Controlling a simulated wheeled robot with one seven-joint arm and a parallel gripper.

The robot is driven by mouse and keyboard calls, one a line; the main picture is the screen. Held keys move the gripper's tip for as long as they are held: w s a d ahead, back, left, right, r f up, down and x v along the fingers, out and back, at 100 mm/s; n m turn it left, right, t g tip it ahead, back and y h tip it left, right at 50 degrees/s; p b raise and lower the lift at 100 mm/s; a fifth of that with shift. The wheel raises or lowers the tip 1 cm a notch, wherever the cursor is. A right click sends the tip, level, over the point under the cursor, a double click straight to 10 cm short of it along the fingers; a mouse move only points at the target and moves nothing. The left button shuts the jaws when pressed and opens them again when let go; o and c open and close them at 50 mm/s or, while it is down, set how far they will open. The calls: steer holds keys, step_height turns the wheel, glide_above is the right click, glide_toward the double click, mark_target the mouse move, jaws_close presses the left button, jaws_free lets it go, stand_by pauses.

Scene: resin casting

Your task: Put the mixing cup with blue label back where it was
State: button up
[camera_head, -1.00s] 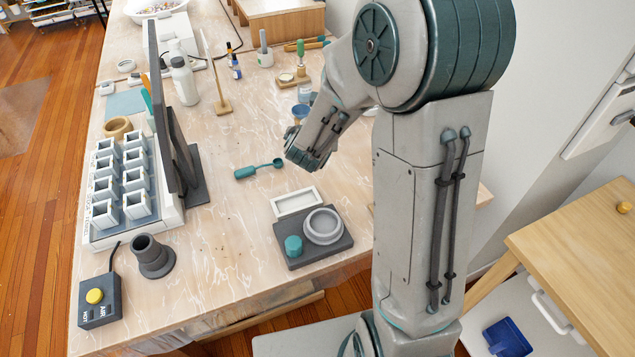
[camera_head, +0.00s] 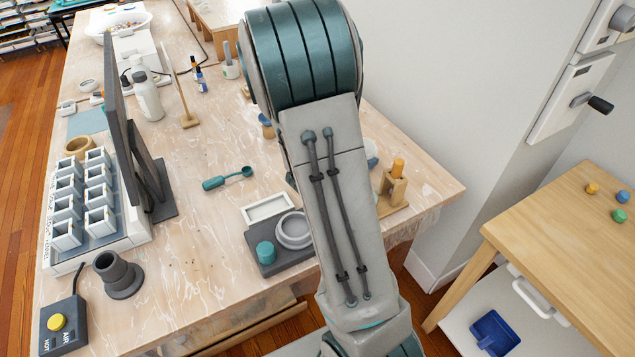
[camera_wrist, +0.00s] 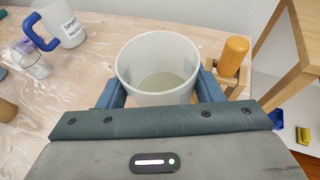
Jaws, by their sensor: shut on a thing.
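In the wrist view a pale translucent cup (camera_wrist: 157,62) is between the two blue fingers of my gripper (camera_wrist: 160,88), which is shut on it. In the head view my arm hides the gripper and most or all of the cup.
An orange-handled tool in a wooden stand (camera_head: 393,188) is close to the cup; a white jug (camera_wrist: 70,30) and clear cup (camera_wrist: 30,62) are left. A dark plate with a round dish (camera_head: 293,230) sits near the front edge. A wooden side table (camera_head: 560,250) stands right.

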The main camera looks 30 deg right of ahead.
steer(key=w+a+f, duration=0.4)
steer(key=w+a, duration=0.1)
steer(key=w+a+f+p, duration=0.1)
steer(key=w+a+f, duration=0.1)
steer(key=w, duration=0.1)
steer(key=shift+w+a+f, duration=0.1)
steer(key=shift+a+f, duration=0.15)
steer(key=shift+f, duration=2.1)
steer(key=shift+f, duration=0.1)
steer(key=shift+f, duration=0.15)
steer(key=o, duration=1)
steer(key=shift+r, duration=0.2)
